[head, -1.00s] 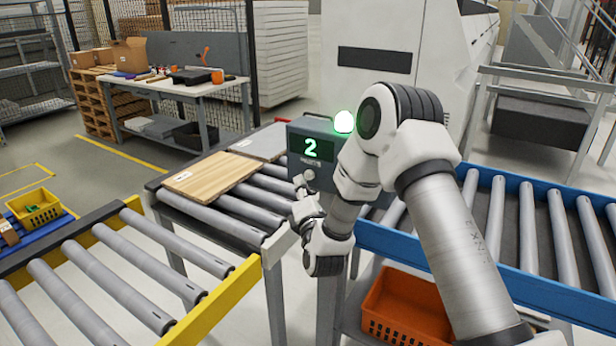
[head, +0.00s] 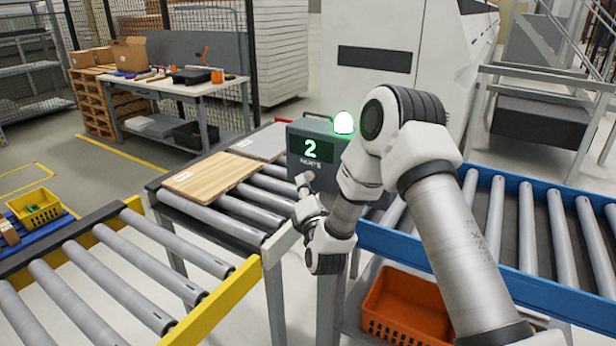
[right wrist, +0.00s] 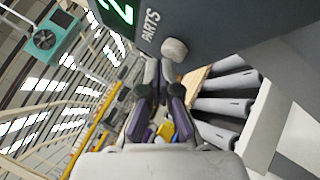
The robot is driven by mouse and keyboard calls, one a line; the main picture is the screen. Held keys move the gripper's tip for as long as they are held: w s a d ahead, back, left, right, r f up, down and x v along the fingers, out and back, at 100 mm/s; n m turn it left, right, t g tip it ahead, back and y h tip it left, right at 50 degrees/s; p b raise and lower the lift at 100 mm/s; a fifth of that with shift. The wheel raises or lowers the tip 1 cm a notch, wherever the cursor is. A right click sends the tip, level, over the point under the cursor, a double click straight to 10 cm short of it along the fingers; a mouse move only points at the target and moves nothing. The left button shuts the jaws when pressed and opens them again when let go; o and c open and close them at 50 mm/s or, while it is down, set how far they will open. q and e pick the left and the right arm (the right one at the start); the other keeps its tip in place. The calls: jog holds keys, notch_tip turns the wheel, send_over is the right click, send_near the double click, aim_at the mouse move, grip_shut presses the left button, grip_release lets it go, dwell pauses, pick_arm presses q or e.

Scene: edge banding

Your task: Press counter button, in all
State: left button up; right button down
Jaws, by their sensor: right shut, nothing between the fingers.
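The counter (head: 290,150) is a dark grey box whose green display reads 2, with the word PARTS below it. It also shows along the top of the right wrist view (right wrist: 225,30). Its pale round button (right wrist: 174,49) sticks out below the lettering in that view. My right gripper (right wrist: 159,68) is shut and empty, its fingertips close to the button; I see no clear contact. My left gripper is not in view.
A glowing lamp (head: 343,122) tops the counter. A wooden board (head: 210,178) and a grey board (head: 262,143) lie on the roller conveyor behind. A yellow-edged conveyor (head: 205,308) is at left, a blue-edged one (head: 480,265) at right, with an orange crate (head: 405,308) below.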

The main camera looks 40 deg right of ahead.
jog(key=shift+w+d, duration=0.2)
jog(key=shift+d, duration=0.2)
dwell(0.6)
dwell(0.3)
jog(key=shift+s+a, duration=0.35)
jog(key=shift+a, duration=0.5)
jog(key=shift+s+a, duration=0.3)
jog(key=shift+a, duration=0.45)
jog(key=shift+s+a, duration=0.35)
jog(key=shift+a, duration=0.45)
jog(key=shift+s+a, duration=0.3)
jog(key=shift+a, duration=0.45)
